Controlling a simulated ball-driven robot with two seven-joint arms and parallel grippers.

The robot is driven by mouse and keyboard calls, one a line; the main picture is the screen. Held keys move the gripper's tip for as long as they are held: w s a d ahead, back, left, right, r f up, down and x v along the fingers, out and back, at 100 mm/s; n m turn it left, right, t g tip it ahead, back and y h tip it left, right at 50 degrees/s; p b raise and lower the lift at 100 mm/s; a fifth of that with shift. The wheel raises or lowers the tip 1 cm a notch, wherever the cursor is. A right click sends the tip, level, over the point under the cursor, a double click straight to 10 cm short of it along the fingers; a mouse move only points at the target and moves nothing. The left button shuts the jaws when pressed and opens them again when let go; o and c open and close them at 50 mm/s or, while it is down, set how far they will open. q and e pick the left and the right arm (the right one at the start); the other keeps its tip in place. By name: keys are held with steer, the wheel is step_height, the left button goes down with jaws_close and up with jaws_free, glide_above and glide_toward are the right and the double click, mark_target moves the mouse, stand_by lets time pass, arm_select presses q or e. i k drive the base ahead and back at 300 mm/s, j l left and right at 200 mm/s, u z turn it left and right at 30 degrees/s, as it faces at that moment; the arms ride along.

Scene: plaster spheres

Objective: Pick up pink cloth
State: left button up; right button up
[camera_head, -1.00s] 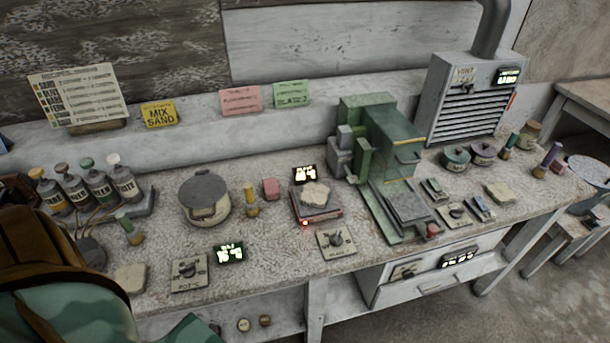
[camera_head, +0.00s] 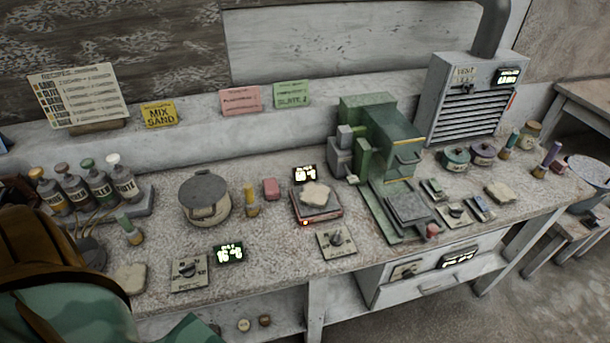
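A small pink block-like piece (camera_head: 271,188), perhaps the folded pink cloth, lies on the speckled bench (camera_head: 270,260). It sits between a yellow-topped bottle (camera_head: 251,200) and a small plate unit (camera_head: 317,206) that carries a pale cloth or lump (camera_head: 316,194). I cannot tell for sure that the pink piece is cloth. Neither of my grippers is in view.
A lidded pot (camera_head: 205,198) stands left of the pink piece. A green machine (camera_head: 385,140) stands to the right. Several bottles (camera_head: 90,180) stand at the left. Knob panels (camera_head: 189,272) lie near the front edge. A pink card (camera_head: 240,100) stands on the back ledge.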

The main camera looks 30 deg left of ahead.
mark_target(272, 192)
steer(key=u, duration=1.35)
